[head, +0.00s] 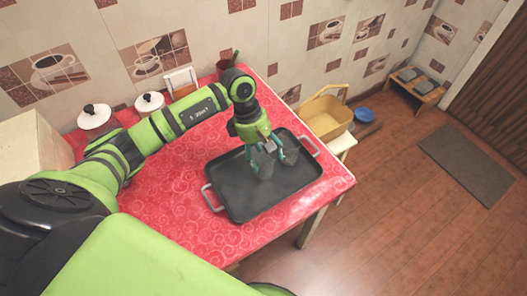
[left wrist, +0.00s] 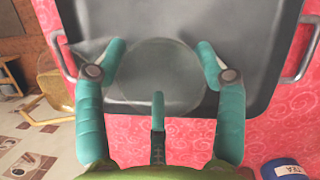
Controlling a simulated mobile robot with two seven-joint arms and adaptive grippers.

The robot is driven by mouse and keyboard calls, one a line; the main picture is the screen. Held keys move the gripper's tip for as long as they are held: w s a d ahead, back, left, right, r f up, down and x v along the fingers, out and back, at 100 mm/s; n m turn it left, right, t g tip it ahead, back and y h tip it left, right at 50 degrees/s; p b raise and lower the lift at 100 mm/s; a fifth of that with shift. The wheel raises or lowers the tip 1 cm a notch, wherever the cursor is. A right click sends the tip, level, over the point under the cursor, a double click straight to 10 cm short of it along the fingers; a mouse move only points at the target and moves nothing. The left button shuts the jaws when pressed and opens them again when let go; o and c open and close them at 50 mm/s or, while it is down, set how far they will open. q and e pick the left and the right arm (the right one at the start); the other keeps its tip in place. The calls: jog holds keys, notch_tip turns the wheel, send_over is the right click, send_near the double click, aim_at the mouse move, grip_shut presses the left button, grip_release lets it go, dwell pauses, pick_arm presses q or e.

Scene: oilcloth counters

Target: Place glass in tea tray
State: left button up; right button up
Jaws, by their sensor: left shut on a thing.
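The dark grey tea tray (head: 240,205) with light metal handles lies on the red patterned counter. My left gripper (head: 272,156) is over the far right part of the tray, pointing down, with its teal fingers closed around the sides of a clear glass (head: 264,167). In the left wrist view, the round glass (left wrist: 158,75) sits between the fingers (left wrist: 161,55), with the tray (left wrist: 190,18) behind it. I cannot tell whether the glass's base touches the tray. My right gripper is out of view.
White lidded jars (head: 95,117) stand along the wall side, with a brown pot (head: 227,67) at the back. A blue-and-white tin (left wrist: 284,169) shows at the wrist view's lower right. The tray's front left is clear.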

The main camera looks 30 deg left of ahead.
pick_arm(q)
jog(key=shift+f, duration=0.1)
jog(key=o, duration=1.7)
jog(key=shift+r, duration=0.3)
jog(key=shift+b+v, duration=1.2)
jog(key=shift+v, duration=4.65)
